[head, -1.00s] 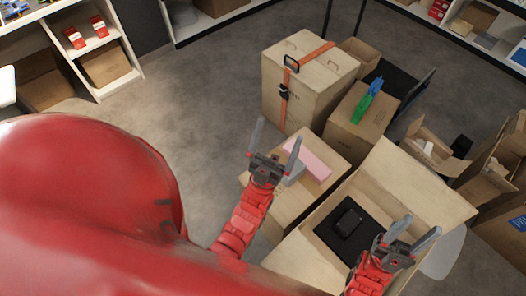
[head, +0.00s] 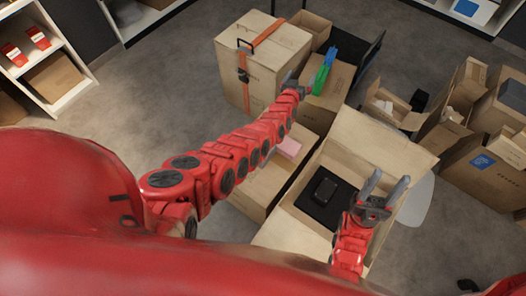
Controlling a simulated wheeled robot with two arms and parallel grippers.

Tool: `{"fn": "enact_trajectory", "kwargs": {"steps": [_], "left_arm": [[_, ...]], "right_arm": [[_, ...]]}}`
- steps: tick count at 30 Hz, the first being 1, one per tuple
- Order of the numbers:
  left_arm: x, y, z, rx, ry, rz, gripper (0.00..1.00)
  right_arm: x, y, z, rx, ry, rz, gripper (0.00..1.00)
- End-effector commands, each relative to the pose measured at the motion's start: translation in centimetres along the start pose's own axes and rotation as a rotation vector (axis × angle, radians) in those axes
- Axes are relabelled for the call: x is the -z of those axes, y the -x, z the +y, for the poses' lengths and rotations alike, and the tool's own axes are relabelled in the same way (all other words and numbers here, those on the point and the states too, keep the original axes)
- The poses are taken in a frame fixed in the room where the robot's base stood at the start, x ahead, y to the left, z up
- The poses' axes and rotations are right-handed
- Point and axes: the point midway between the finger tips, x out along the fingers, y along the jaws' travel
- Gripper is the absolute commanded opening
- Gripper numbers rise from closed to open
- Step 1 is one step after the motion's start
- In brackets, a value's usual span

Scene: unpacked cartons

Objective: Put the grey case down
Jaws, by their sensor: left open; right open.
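A small dark grey-black case (head: 325,188) lies on a black liner (head: 314,207) inside the open carton (head: 352,140). My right gripper (head: 387,184) is open and empty above the right side of that carton, apart from the case. My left arm reaches far forward over a closed carton. My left gripper (head: 293,82) is open beside the tall strapped carton, left of a green and blue item. A pink flat item (head: 289,147) lies on the closed carton (head: 262,188), partly hidden by my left arm. The light grey thing beside it is mostly hidden.
The tall carton (head: 262,48) has an orange strap. A green item (head: 320,80) and a blue item (head: 331,56) stand on a carton behind. More open cartons (head: 470,100) crowd the right. Floor on the left (head: 160,95) is clear.

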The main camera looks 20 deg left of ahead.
Motion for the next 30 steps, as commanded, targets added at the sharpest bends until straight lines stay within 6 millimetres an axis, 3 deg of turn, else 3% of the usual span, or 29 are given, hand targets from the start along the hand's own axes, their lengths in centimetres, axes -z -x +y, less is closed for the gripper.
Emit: {"fn": "enact_trajectory", "kwargs": {"steps": [1, 4, 8, 11, 15, 19, 23, 30], "left_arm": [[-0.4, -0.7, 1.2, -0.031, -0.019, -0.104, 1.00], [-3.2, 0.1, 3.1, -0.090, -0.077, -0.347, 1.00], [-6.1, 4.2, 3.0, -0.137, -0.184, -0.663, 1.00], [-7.6, 9.4, 0.6, -0.136, -0.270, -0.906, 1.00], [-7.7, 16.6, -3.9, -0.094, -0.355, -1.178, 1.00], [-7.1, 21.1, -6.8, -0.054, -0.388, -1.328, 1.00], [-7.4, 22.5, -7.9, -0.039, -0.398, -1.376, 1.00], [-12.3, 21.8, -8.8, -0.042, -0.394, -1.382, 1.00]], "right_arm": [[0.1, -0.4, 0.0, 0.000, 0.000, 0.000, 0.50], [0.1, -0.7, 0.0, 0.000, 0.000, 0.000, 0.50], [0.2, -1.1, 0.1, 0.000, 0.000, 0.000, 0.50], [0.2, -1.4, 0.1, 0.000, 0.000, 0.000, 0.50], [0.3, -1.7, 0.1, 0.000, 0.000, 0.000, 0.50], [0.3, -1.9, 0.1, 0.000, 0.000, 0.000, 0.50], [0.2, -1.4, 0.1, 0.000, 0.000, 0.000, 0.50], [0.0, 0.2, 0.0, 0.000, 0.000, 0.000, 0.50]]}}
